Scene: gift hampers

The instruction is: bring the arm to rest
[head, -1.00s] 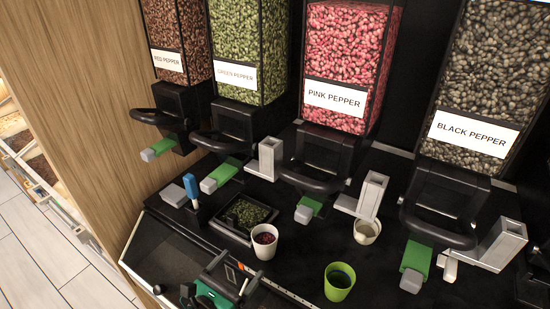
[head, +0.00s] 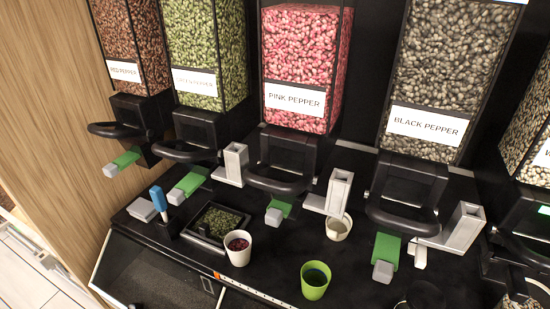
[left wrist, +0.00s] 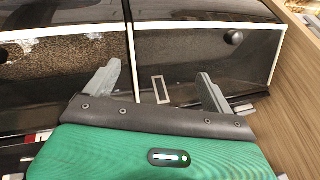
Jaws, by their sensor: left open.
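My left gripper (left wrist: 160,85) shows in the left wrist view with its two grey fingers spread apart and nothing between them. It faces a dark glossy panel (left wrist: 190,60) with a light vertical strip. My left gripper is out of the head view, and no right gripper shows in either view.
In the head view, pepper dispensers, such as the pink pepper one (head: 300,60), line the black counter. A white cup (head: 237,247) with dark red contents, a green cup (head: 315,280), a pale cup (head: 338,227) and a tray of green pepper (head: 215,222) stand below. A blue-handled tool (head: 158,198) is left.

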